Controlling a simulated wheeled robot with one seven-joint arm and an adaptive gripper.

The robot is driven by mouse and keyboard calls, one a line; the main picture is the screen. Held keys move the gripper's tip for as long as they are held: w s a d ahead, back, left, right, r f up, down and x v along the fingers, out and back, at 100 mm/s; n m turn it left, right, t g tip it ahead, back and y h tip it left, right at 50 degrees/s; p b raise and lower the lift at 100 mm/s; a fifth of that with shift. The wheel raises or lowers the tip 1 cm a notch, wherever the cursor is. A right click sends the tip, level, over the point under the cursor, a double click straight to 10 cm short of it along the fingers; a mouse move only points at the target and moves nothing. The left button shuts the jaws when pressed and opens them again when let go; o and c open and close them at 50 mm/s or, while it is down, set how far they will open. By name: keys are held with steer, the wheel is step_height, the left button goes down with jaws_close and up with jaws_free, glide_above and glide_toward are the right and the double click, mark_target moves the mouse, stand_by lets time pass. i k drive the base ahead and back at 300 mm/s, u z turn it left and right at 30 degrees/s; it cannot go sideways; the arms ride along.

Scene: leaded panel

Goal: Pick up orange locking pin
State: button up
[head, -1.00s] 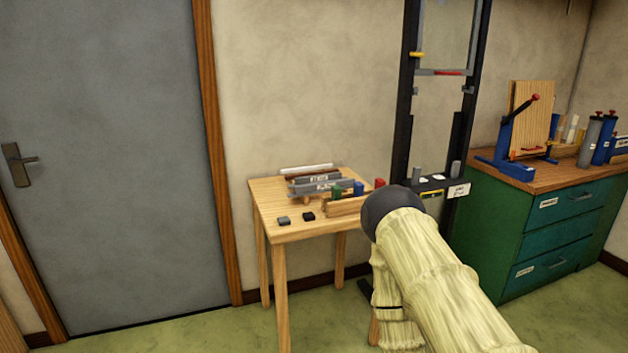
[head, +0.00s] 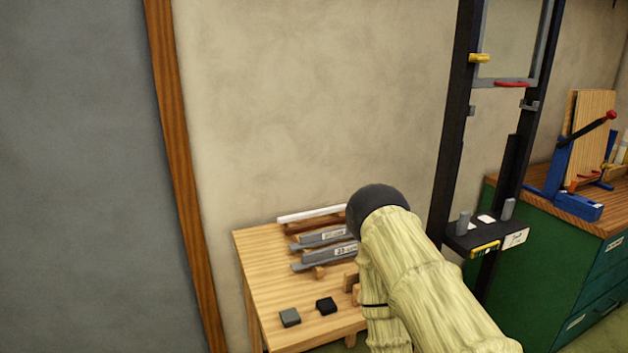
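I cannot make out a clear orange locking pin. A yellow piece (head: 479,58) sticks out from the left post of the tall black frame (head: 452,150). A red bar (head: 512,84) lies along the lower edge of the grey-framed pane in it. A second yellow piece (head: 485,249) is at the front of the frame's lower shelf. Small orange-red bits show by the blue stand (head: 575,206) on the right bench, too small to name. My gripper is not in view; my pale-sleeved arm with a dark rounded joint covers the lower middle.
A wooden table (head: 262,268) holds grey bars (head: 328,236), a white strip (head: 310,213), a grey block (head: 290,317) and a black block (head: 326,305). My arm hides its right part. A green cabinet (head: 540,275) stands right. A grey door (head: 70,170) is left.

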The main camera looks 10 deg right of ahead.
mark_target(574, 183)
steer(key=i, duration=0.25)
steer(key=z, duration=2.2)
steer(key=i, duration=2.2)
steer(key=z, duration=1.3)
steer(key=i, duration=1.15)
